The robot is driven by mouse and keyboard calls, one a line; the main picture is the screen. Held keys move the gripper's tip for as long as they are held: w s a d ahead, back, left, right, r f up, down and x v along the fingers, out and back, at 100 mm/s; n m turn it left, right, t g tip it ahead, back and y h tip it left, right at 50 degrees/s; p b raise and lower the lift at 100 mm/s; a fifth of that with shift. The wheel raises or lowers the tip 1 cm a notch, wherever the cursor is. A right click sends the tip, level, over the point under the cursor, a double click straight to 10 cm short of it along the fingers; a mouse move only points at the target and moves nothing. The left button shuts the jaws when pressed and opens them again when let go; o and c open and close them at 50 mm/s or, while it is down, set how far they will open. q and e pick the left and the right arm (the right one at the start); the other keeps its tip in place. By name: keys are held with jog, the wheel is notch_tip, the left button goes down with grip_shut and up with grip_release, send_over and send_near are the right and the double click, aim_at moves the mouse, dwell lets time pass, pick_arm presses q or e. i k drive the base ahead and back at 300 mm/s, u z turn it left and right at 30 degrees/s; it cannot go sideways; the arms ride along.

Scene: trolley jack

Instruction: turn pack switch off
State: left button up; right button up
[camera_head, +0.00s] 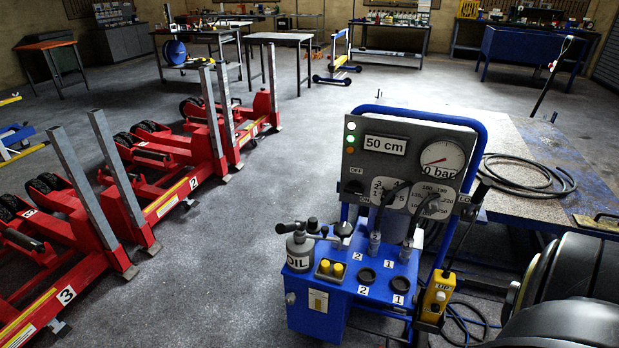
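The power pack (320,308) is a blue cabinet on a blue tubular frame, right of centre in the head view. Its upright grey panel (410,152) carries a "50 cm" display (385,145) and a round pressure gauge (443,162) marked in bar. The pack switch (354,187) is a small black knob at the panel's lower left, with "OFF" above it and "ON" below it to the right. The knob's pointing direction is too small to tell. Small indicator lights (350,139), at least one green, sit above it. Neither of my grippers is in view.
A yellow pendant (436,298) hangs on the pack's right, with cable on the floor. Red numbered jacks (150,205) stand left. A platform (540,160) with a coiled hose (528,177) is right. Large dark rounded shapes fill the lower right corner. Floor left of the pack is clear.

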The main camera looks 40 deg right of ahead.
aim_at(353, 187)
jog(key=z, duration=0.45)
jog(key=i, duration=0.95)
jog(key=z, duration=0.85)
